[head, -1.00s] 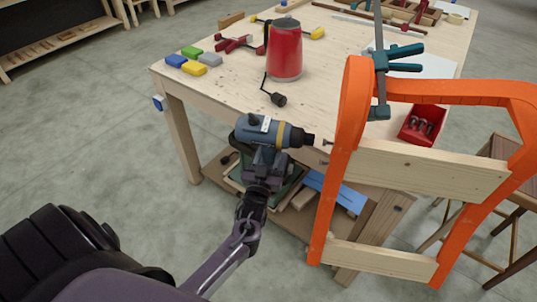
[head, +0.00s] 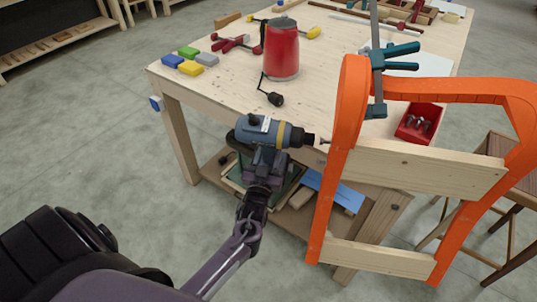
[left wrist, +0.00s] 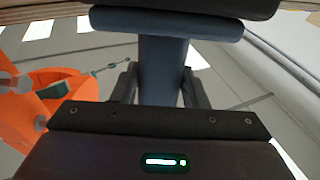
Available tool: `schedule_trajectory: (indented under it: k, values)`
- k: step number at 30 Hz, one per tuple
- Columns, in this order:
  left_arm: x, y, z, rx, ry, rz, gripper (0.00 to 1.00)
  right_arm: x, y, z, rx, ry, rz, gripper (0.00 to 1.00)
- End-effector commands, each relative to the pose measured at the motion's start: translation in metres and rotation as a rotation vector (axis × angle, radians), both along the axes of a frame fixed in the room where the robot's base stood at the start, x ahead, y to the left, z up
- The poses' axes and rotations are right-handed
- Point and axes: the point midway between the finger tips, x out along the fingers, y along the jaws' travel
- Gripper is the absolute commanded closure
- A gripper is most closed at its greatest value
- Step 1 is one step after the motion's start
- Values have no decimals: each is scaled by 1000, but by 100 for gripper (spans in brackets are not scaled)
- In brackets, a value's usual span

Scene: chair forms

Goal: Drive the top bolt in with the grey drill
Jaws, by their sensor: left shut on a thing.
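The grey-blue drill (head: 265,130) with a yellow ring is level beside the workbench, its dark nose pointing right at the chair. My left gripper (head: 266,166) is shut on its handle, which also shows between the fingers in the left wrist view (left wrist: 163,75). The top bolt (head: 325,141) is a small bit of metal at the left edge of the orange chair frame (head: 345,110), level with the upper slat. The drill's nose is at or very near its head; I cannot tell if they touch. My right gripper is not in view.
A teal clamp (head: 377,70) grips the chair's top. The workbench (head: 225,85) bears a red canister (head: 282,50), coloured blocks and a red box (head: 419,122) of bolts. A lower shelf lies beneath the drill.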

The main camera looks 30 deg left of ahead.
Motion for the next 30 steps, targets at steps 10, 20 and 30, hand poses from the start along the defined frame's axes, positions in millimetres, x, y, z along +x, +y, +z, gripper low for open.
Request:
schedule_trajectory:
  k: [10, 20, 30]
  values:
    - [2, -4, 5, 1, -12, 0, 100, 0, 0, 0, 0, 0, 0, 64]
    - [4, -7, 6, 1, -12, 0, 100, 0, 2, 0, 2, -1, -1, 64]
    - [4, -8, 6, 2, -12, 1, 100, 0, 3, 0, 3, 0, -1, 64]
